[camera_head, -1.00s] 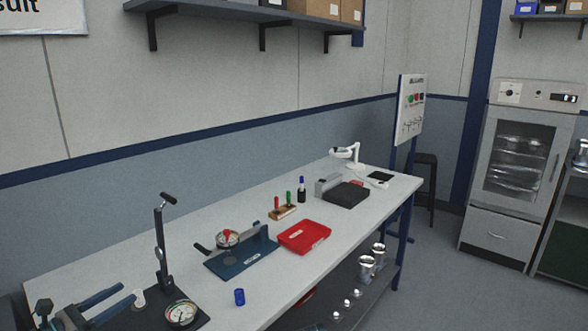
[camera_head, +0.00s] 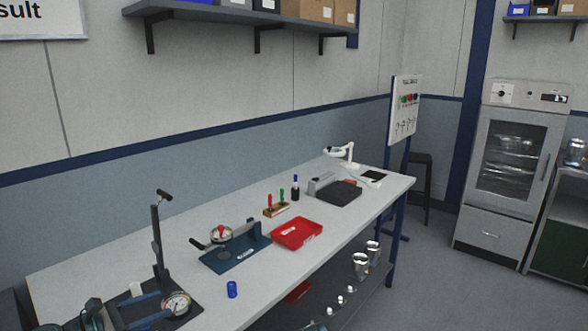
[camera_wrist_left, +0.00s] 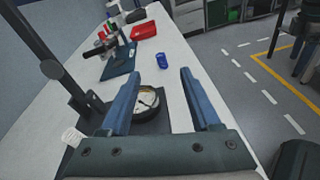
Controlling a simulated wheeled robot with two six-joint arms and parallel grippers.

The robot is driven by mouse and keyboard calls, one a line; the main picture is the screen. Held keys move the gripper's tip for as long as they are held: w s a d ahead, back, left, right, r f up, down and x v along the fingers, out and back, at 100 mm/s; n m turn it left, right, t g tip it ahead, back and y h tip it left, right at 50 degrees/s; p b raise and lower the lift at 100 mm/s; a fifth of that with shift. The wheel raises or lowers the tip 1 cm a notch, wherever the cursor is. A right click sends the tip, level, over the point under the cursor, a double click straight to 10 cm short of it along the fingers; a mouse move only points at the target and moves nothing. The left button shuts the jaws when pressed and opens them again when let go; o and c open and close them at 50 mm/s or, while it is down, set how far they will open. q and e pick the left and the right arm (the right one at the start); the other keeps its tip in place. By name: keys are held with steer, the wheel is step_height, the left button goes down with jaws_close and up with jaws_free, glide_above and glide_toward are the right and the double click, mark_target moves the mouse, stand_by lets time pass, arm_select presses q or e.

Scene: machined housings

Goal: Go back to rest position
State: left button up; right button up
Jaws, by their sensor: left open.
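My left gripper (camera_head: 165,305) is at the bottom left of the head view, low by the front of the gauge stand. In the left wrist view its two blue fingers (camera_wrist_left: 160,74) are apart with nothing between their tips. The round dial gauge (camera_head: 177,303) lies on the stand's dark base; in the left wrist view the gauge (camera_wrist_left: 146,104) shows between and below the fingers. The stand's black column (camera_head: 157,240) rises behind the gripper. A small blue cylinder (camera_head: 232,289) stands apart on the bench to the right. My right gripper is in neither view.
On the bench (camera_head: 85,270) stand a blue fixture (camera_head: 235,257), a red tray (camera_head: 297,243), a wooden block (camera_head: 277,211) with handled tools and a dark device (camera_head: 338,193). Metal housings (camera_head: 361,266) sit on the lower shelf. A wall shelf (camera_head: 235,14) hangs above.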

arm_select(q)
steer(key=d+f+m+g, duration=0.1)
steer(key=d+m, duration=0.1)
steer(key=d, duration=0.1)
steer(key=d+f+m+g+p, duration=0.1)
steer(key=d+f+m+g, duration=0.1)
steer(key=d, duration=0.2)
steer(key=d+f+m+g+p, duration=0.1)
steer(key=d+m+g, duration=0.1)
steer(key=d, duration=0.2)
steer(key=shift+s+d+f+m, duration=0.2)
steer(key=shift+s+d+m, duration=0.05)
steer(key=shift+m, duration=0.05)
steer(key=s+d+f+m+g+y+p, duration=0.2)
steer(key=s+d+m+y, duration=0.4)
steer(key=m, duration=0.5)
steer(key=s+d+f+m+g+y+p, duration=0.3)
steer(key=s+d+m+y, duration=0.3)
steer(key=d+m, duration=0.4)
steer(key=shift+f+m+g+p, duration=0.2)
steer(key=shift+m+g+p, duration=0.15)
steer(key=shift+m+g, duration=0.45)
